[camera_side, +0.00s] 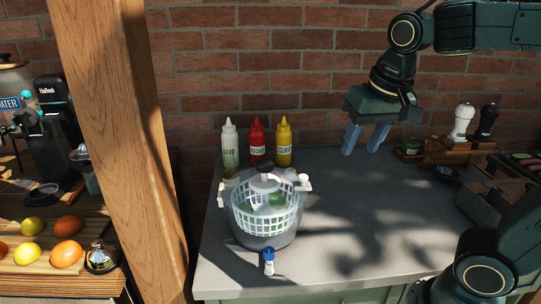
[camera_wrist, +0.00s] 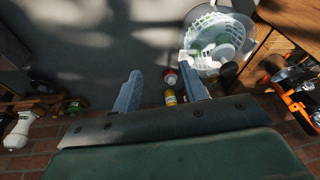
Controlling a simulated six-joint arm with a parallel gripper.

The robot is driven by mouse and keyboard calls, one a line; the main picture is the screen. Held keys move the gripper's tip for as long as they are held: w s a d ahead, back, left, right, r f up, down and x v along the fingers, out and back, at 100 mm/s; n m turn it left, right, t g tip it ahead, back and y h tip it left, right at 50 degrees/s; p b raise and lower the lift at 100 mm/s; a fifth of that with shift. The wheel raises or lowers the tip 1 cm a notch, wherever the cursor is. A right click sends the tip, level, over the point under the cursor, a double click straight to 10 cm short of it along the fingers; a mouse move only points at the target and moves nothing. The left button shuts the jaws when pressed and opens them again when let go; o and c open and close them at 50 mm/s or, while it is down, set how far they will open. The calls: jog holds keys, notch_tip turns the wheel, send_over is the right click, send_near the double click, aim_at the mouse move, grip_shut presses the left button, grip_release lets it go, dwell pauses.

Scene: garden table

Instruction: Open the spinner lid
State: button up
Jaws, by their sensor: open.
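The salad spinner (camera_side: 264,214) stands on the grey table, a clear bowl with a white slotted basket and something green inside. Its lid (camera_side: 265,182) looks clear with a white middle piece and a dark knob, and seems to sit on top; its exact edge is hard to make out. White clips show at the left and right rim. My gripper (camera_side: 361,145) is open and empty, in the air above and to the right of the spinner, fingers down. In the wrist view, the spinner (camera_wrist: 217,38) is at the upper right, beyond the right finger of my gripper (camera_wrist: 164,88).
Pale, red and yellow squeeze bottles (camera_side: 256,142) stand behind the spinner. A small blue-topped item (camera_side: 268,261) stands in front of it. White and black mills (camera_side: 462,123) are on a wooden rack at right. A wooden post (camera_side: 122,140) rises at left. The table's middle is clear.

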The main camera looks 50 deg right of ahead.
jog(key=s+a+f+n+t+y, duration=0.1)
jog(key=s+a+f+n+t, duration=0.1)
jog(key=s+f+n, duration=0.2)
jog(key=s+n, duration=0.2)
jog(key=s, duration=0.1)
jog(key=shift+a, duration=0.3)
jog(key=shift+c, duration=0.9)
jog(key=shift+w, duration=0.15)
jog(key=c, duration=0.7)
jog(key=shift+w+r+m, duration=0.35)
jog(key=shift+w+m, duration=0.45)
jog(key=shift+m, duration=0.1)
grip_shut()
jog(key=w+d+m+y, duration=0.1)
jog(key=w+d+m, duration=0.1)
jog(key=w+m, duration=0.6)
jog(key=w+d+r+m+g+y, duration=0.1)
jog(key=w+d+m, duration=0.1)
jog(key=w+m, duration=0.7)
jog(key=m, duration=0.4)
jog(key=shift+w+d, duration=0.2)
jog(key=shift+w, duration=0.05)
